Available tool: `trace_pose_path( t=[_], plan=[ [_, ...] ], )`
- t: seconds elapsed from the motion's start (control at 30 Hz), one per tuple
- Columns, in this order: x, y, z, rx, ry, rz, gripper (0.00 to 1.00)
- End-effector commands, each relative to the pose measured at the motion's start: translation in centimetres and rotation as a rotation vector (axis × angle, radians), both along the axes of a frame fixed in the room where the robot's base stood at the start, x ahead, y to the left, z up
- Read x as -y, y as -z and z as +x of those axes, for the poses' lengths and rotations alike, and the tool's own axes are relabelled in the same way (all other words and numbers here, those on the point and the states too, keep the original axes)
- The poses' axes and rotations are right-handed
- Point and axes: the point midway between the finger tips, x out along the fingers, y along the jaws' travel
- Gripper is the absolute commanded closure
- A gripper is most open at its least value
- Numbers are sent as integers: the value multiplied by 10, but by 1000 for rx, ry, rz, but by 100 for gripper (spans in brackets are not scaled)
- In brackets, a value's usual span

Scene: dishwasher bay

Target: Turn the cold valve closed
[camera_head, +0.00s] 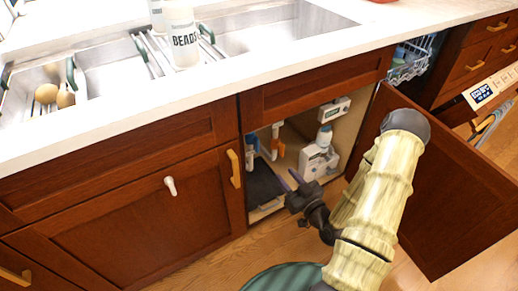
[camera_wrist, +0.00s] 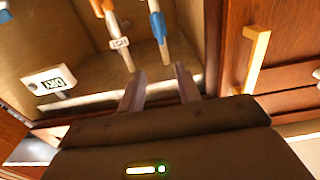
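The cold valve, with a blue handle on a pale pipe, is inside the open cabinet under the sink, on the left (camera_head: 254,142). In the wrist view its blue handle (camera_wrist: 158,27) is at the top centre, beyond my fingers. The hot valve (camera_head: 275,143), orange with a tag reading HOT, stands beside it and also shows in the wrist view (camera_wrist: 108,10). My gripper (camera_head: 288,178) is at the cabinet opening, below and in front of the valves. Its two fingers (camera_wrist: 161,72) are apart with nothing between them, and the gripper touches neither valve.
An open cabinet door (camera_head: 455,205) stands to the right of my arm. A yellow handle (camera_wrist: 257,58) is on the closed door beside the opening. The countertop (camera_head: 230,85) overhangs above.

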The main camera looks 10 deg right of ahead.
Motion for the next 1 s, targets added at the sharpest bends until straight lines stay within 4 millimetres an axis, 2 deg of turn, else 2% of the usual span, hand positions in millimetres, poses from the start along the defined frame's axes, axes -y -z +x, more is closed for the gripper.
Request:
trace_pose_path(
  t=[0.33, 0.63, 1.0],
  plan=[
    [-2, 2, 5, -1, -3, -3, 66],
    [-10, 4, 29, 1, -4, -4, 66],
    [-15, 5, 48, 0, -4, -5, 66]
  ],
)
